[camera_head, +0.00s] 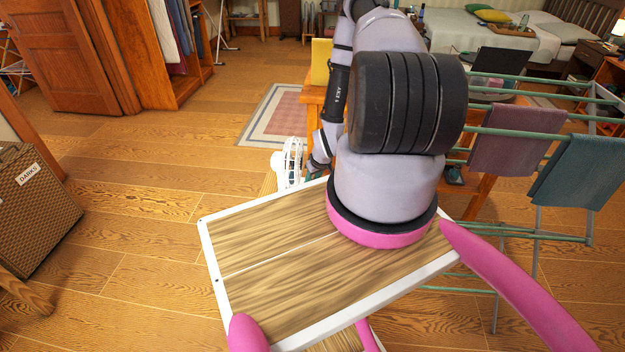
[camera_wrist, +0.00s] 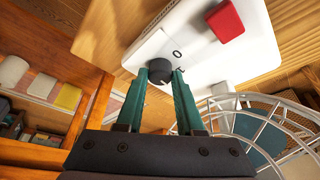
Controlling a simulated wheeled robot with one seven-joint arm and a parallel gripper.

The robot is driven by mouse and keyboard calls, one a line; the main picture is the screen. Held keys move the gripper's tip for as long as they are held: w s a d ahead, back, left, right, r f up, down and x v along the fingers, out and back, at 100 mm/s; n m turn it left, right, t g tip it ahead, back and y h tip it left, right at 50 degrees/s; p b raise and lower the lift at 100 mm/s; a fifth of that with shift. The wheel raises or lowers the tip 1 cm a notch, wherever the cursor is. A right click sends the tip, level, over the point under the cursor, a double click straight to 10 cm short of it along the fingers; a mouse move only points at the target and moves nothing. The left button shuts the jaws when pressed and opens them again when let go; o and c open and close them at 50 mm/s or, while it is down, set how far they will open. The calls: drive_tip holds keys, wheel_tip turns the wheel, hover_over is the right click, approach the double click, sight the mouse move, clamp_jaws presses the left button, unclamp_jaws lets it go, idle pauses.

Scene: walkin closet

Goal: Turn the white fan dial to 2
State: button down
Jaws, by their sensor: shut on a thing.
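The white fan shows in the head view (camera_head: 290,162), beside the far end of my arm. In the wrist view its white base (camera_wrist: 152,50) fills the upper middle, and its wire cage (camera_wrist: 262,112) is at right. A dark round dial (camera_wrist: 159,69) sits on the base. My gripper (camera_wrist: 161,76) has its two green fingers shut on the dial, one on each side. A "0" mark shows on the base just beyond the dial, with another mark, partly hidden, near the right finger. I cannot tell which number the dial points to.
A drying rack with towels (camera_head: 515,138) stands to the right of my arm. A yellow thing (camera_head: 320,62) stands behind the arm. The wooden floor (camera_head: 130,200) at left is clear.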

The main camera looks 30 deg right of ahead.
drive_tip(key=c, duration=0.5)
unclamp_jaws()
drive_tip(key=shift+a, duration=0.1)
drive_tip(key=v, duration=1)
drive_tip(key=shift+s+r, duration=0.1)
drive_tip(key=shift+r, duration=0.3)
